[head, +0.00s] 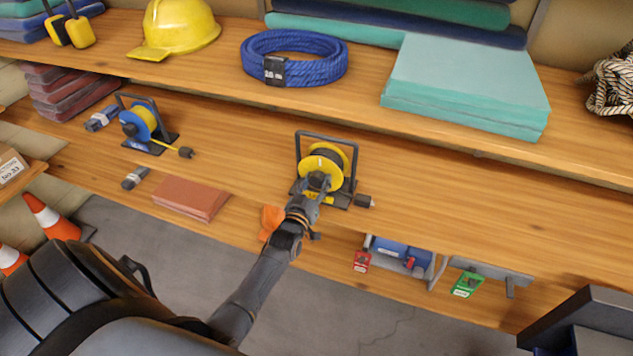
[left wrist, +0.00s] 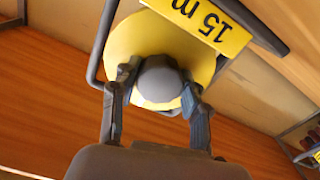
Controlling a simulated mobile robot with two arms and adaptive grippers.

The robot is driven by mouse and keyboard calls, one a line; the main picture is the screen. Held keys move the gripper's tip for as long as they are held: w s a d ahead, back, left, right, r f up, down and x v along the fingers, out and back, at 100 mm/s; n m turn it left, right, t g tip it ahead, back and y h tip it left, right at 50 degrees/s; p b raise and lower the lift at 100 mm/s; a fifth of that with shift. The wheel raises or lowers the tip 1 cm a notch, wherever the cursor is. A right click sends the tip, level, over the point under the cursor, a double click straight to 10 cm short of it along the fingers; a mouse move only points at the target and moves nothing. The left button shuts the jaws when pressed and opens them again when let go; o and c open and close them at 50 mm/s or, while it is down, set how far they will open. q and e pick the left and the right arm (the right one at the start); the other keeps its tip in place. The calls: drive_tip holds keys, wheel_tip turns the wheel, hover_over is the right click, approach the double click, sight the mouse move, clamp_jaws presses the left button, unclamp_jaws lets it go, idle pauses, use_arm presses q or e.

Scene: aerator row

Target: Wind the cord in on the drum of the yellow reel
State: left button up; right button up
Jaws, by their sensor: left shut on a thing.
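The yellow reel (head: 323,164) stands on the workbench in a dark tube frame (head: 328,137). Its drum has yellow flanges, with dark cord between them. A dark plug (head: 365,201) lies at the right of its base. My left gripper (head: 318,187) is at the front of the drum. In the left wrist view its fingers (left wrist: 158,98) are shut on a grey round knob (left wrist: 160,80) in front of the yellow disc (left wrist: 130,38). A yellow "15 m" label (left wrist: 205,22) shows above the disc. The gripper partly hides the lower drum in the head view. My right gripper is not in view.
A blue reel (head: 140,122) with a yellow drum stands to the left, near brick-red pads (head: 192,198). An orange item (head: 271,221) lies close to my left wrist. A shelf above holds a blue rope coil (head: 315,72) and teal mats (head: 465,85). Bench space right of the reel is clear.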

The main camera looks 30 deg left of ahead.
use_arm(q)
drive_tip(key=o, duration=1.2)
drive_tip(key=shift+c, duration=0.2)
drive_tip(key=v, duration=1.2)
drive_tip(key=shift+f, duration=0.15)
